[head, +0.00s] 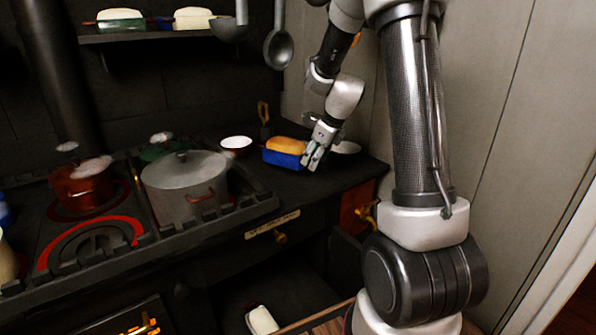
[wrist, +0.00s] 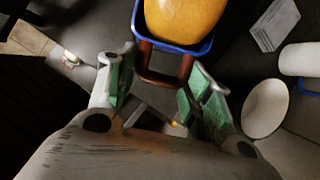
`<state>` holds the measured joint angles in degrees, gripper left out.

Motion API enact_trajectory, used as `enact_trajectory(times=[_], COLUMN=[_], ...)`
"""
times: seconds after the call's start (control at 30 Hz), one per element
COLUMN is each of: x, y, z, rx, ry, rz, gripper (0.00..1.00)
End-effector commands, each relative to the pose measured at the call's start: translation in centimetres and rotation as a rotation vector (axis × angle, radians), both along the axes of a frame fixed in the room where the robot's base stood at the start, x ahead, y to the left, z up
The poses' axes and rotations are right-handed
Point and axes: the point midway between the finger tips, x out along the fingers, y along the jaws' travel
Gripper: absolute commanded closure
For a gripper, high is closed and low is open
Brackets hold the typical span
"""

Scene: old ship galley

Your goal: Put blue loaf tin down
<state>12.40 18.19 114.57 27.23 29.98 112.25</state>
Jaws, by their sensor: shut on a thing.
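The blue loaf tin (head: 284,160) holds a golden-brown loaf (head: 286,145) and is at the right part of the dark counter (head: 330,178). In the wrist view the tin's blue rim (wrist: 174,51) and its brown handle (wrist: 163,80) show at the top, with the loaf (wrist: 183,15) inside. My gripper (head: 311,160) is at the right end of the tin. Its green-padded fingers (wrist: 162,82) are on either side of the handle and shut on it. The tin looks level. I cannot tell whether its underside touches the counter.
A white bowl (head: 236,142) stands left of the tin. A white dish (head: 346,147) is partly hidden behind my gripper. A big grey pot (head: 184,187) and a copper-red pot (head: 82,187) stand on the stove. Ladles (head: 278,48) hang above. The wall is close on the right.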

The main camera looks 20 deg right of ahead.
Motion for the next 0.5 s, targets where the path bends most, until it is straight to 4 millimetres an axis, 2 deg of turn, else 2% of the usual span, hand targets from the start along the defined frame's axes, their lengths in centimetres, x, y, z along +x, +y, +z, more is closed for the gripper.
enact_trajectory(times=[0.03, 0.23, 0.4, 0.5], x=[0.0, 0.1, 0.0, 0.0], y=[0.0, 0.0, 0.0, 0.0], z=[-0.9, -2.9, -5.4, -6.1], rx=[0.001, 0.0, 0.001, 0.001], ry=[0.002, -0.001, 0.0, -0.001], rz=[-0.002, -0.003, -0.004, -0.004], gripper=[1.0, 1.0, 1.0, 1.0])
